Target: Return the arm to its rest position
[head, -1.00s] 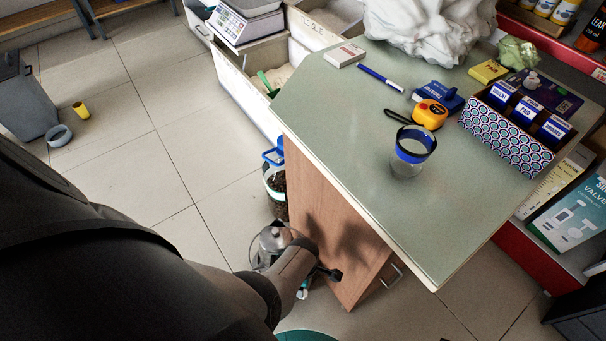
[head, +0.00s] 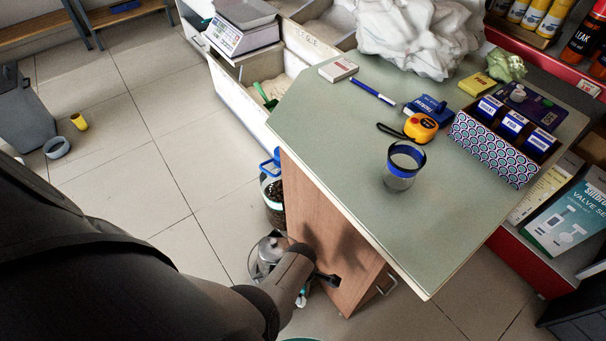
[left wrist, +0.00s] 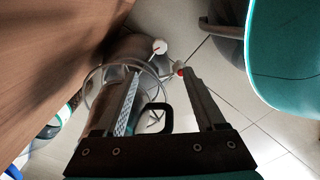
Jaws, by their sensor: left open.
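My left arm (head: 290,275) reaches down beside the wooden side panel of the counter in the head view. Its hand is low, partly hidden behind the forearm and close to the panel. In the left wrist view my left gripper (left wrist: 160,72) is open, with its two fingers well apart and nothing clasped between them. A clear round vessel with a black handle (left wrist: 158,106) shows beyond the fingers; I cannot tell how far below them it is. My right gripper is in neither view.
The counter (head: 330,140) carries a blue-rimmed glass (head: 400,178), an orange tape measure (head: 420,127) and a patterned box (head: 490,145). A teal seat (left wrist: 285,50) is near the gripper.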

